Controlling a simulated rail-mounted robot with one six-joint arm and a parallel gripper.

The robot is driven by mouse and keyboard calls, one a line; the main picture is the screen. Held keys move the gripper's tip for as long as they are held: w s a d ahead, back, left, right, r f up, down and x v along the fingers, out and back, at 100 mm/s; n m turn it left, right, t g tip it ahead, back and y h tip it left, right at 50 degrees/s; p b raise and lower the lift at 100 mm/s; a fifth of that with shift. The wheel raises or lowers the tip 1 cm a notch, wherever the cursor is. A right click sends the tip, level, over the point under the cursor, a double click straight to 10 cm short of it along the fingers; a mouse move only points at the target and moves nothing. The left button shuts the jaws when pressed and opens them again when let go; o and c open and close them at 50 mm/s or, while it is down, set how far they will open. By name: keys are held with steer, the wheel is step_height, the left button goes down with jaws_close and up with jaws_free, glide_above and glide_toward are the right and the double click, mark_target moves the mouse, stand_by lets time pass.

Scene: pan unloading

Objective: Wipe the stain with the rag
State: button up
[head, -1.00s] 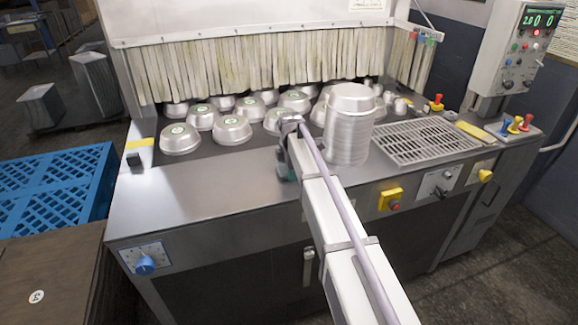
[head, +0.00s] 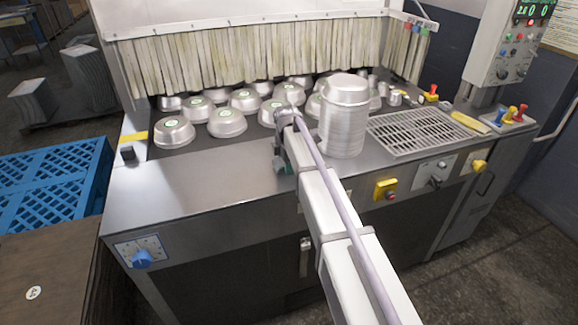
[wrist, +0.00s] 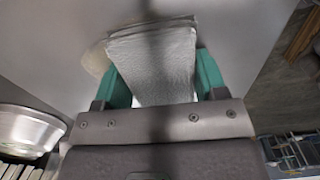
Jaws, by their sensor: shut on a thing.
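My gripper (wrist: 157,70) shows teal fingers in the wrist view, shut on a folded light grey rag (wrist: 153,50). The rag's far end lies over or just above the steel worktop. A pale beige stain (wrist: 94,60) shows on the worktop at the rag's left edge, partly covered by the rag. I cannot tell whether the rag touches the surface. In the head view my gripper (head: 281,164) is low over the front of the worktop (head: 200,190), left of the pan stack. The rag and stain are hidden there by my arm.
A tall stack of metal pans (head: 343,125) stands close to the right of my gripper. Several upturned pans (head: 226,122) sit behind it, before a strip curtain (head: 250,62). A grate (head: 420,130) is at right. The worktop's front left is clear.

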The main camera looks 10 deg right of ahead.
steer(key=shift+w+a, duration=0.2)
steer(key=shift+w, duration=1.2)
steer(key=shift+w+a, duration=0.25)
steer(key=shift+w, duration=1.1)
steer(key=shift+w+a, duration=0.2)
steer(key=shift+w, duration=1.2)
steer(key=shift+w+d+r, duration=0.1)
steer(key=shift+w+d, duration=0.05)
steer(key=shift+d, duration=1.05)
steer(key=shift+s+d+f, duration=0.1)
steer(key=shift+s+d, duration=0.15)
steer(key=shift+s, duration=1.55)
steer(key=shift+s+d+f, duration=0.1)
steer(key=shift+s+d, duration=0.15)
steer(key=shift+s, duration=1.6)
steer(key=shift+s+d, duration=0.25)
steer(key=shift+s, duration=1.55)
steer(key=shift+r, duration=0.15)
steer(key=shift+w, duration=0.1)
steer(key=shift+w+a, duration=0.15)
steer(key=shift+w, duration=0.8)
steer(key=shift+w+a, duration=0.1)
steer(key=shift+w, duration=0.8)
steer(key=shift+w+a, duration=0.2)
steer(key=shift+w, duration=1.15)
steer(key=shift+w+a, duration=0.2)
steer(key=shift+w, duration=0.9)
steer(key=shift+w+a, duration=0.15)
steer(key=shift+w, duration=0.95)
